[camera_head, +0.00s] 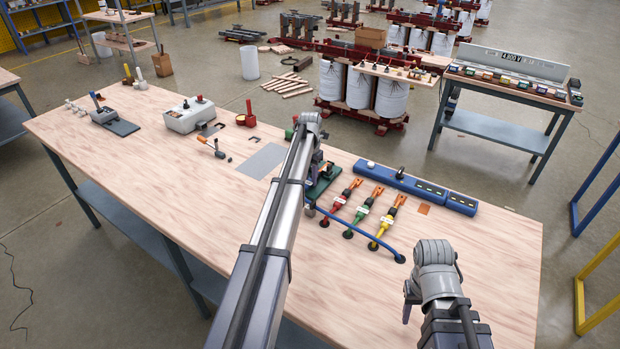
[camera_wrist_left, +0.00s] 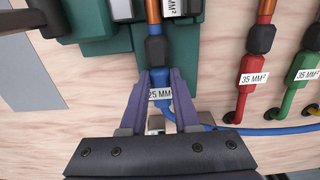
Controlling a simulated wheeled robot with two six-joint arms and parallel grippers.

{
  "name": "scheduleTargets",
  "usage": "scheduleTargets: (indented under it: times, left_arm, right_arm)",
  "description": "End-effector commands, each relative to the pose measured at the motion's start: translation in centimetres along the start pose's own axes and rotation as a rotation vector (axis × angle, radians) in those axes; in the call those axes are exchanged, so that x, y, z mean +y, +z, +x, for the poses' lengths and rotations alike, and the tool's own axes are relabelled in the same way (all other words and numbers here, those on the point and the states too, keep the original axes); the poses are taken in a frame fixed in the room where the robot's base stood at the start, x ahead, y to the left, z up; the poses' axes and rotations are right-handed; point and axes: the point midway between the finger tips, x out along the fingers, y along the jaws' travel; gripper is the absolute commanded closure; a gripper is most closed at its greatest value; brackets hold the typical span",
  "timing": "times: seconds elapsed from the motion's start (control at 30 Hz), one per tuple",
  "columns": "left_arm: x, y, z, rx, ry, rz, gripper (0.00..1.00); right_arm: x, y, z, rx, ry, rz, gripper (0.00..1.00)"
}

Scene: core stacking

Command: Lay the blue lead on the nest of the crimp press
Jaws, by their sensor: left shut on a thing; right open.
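The blue lead (camera_wrist_left: 160,78), with a white 25 mm² label, a dark collar and a copper end, is between the purple fingers of my left gripper (camera_wrist_left: 160,102), which is shut on it. In the left wrist view its front part overlies the green crimp press (camera_wrist_left: 101,46); I cannot tell whether it touches the nest. In the head view my left arm hides most of the press (camera_head: 324,188) and the held end; the lead's blue cable (camera_head: 362,232) runs right to a dark grommet. My right gripper (camera_head: 410,298) is open at the table's front right, partly hidden by its own wrist.
Red (camera_head: 341,201), green (camera_head: 363,212) and yellow (camera_head: 385,222) leads lie right of the press. A blue power strip (camera_head: 400,180) lies behind them. A grey plate (camera_head: 262,161) lies left of the press. The table's left front (camera_head: 150,165) is clear.

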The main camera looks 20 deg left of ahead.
Motion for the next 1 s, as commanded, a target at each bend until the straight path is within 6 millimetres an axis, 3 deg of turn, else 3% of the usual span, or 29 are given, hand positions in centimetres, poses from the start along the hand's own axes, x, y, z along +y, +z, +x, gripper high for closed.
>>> scheduleTargets:
  times: [0.03, 0.07, 0.37, 0.73, 1.0]
  left_arm:
    - [0.0, 0.0, 0.2, 0.000, 0.000, 0.000, 1.00]
    - [0.0, 0.0, 0.2, 0.000, 0.000, 0.000, 0.69]
    - [0.0, 0.0, 0.1, 0.000, 0.000, 0.000, 0.35]
    - [0.0, 0.0, -0.2, 0.000, 0.000, 0.000, 0.35]
    - [0.0, 0.0, -2.6, 0.000, 0.000, 0.000, 0.35]
  right_arm:
    - [0.0, 0.0, 0.2, 0.000, 0.000, 0.000, 0.50]
    - [0.0, 0.0, 0.2, 0.000, 0.000, 0.000, 0.50]
    - [0.0, 0.0, 0.1, 0.000, 0.000, 0.000, 0.50]
    - [0.0, 0.0, -0.2, 0.000, 0.000, 0.000, 0.50]
    - [0.2, 0.1, -2.6, 0.000, 0.000, 0.000, 0.50]
